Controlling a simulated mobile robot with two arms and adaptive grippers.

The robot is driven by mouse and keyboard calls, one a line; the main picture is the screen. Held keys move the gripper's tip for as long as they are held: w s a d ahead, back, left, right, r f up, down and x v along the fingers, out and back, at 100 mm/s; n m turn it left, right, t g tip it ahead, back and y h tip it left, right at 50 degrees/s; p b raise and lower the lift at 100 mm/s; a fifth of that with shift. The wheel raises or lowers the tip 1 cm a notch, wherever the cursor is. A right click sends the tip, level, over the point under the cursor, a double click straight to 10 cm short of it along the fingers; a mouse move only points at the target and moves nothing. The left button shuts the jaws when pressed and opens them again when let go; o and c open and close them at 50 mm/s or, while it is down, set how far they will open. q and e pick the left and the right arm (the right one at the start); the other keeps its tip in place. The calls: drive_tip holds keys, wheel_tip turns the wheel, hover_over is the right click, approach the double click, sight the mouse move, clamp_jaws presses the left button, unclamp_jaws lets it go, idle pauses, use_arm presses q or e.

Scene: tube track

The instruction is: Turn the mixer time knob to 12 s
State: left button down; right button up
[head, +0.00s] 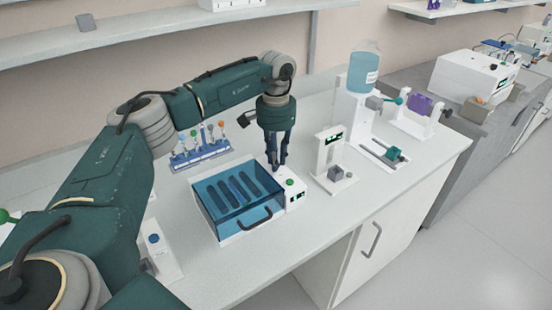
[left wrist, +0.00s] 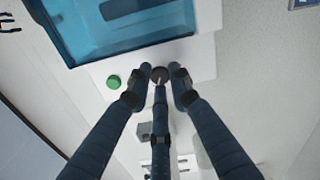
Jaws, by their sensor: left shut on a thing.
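The mixer, with a blue see-through lid (head: 240,195) and a white control panel (head: 292,203), stands on the bench in the middle of the head view. The panel carries a green button (head: 289,183) and a small dark display, too small to read. My left gripper (head: 277,167) points down at the rear of the panel. In the left wrist view, its fingertips (left wrist: 160,74) close around a small dark round knob (left wrist: 159,73) beside the green button (left wrist: 113,82). The fingers hide the knob in the head view. My right gripper is not in view.
A rack of coloured-top tubes (head: 200,150) stands behind the mixer. To the right are a white stand with a grey block (head: 335,173) and a bottle (head: 364,70) on a dispenser. The bench front right of the mixer is clear.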

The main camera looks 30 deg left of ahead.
use_arm(q)
drive_tip(key=shift+w+r, duration=0.15)
drive_tip(key=shift+r, duration=0.05)
idle(0.3)
drive_tip(key=c, duration=1.6)
unclamp_jaws()
drive_tip(key=shift+f, duration=0.1)
wheel_tip(320, 180, up, 12)
drive_tip(key=shift+r, duration=0.1)
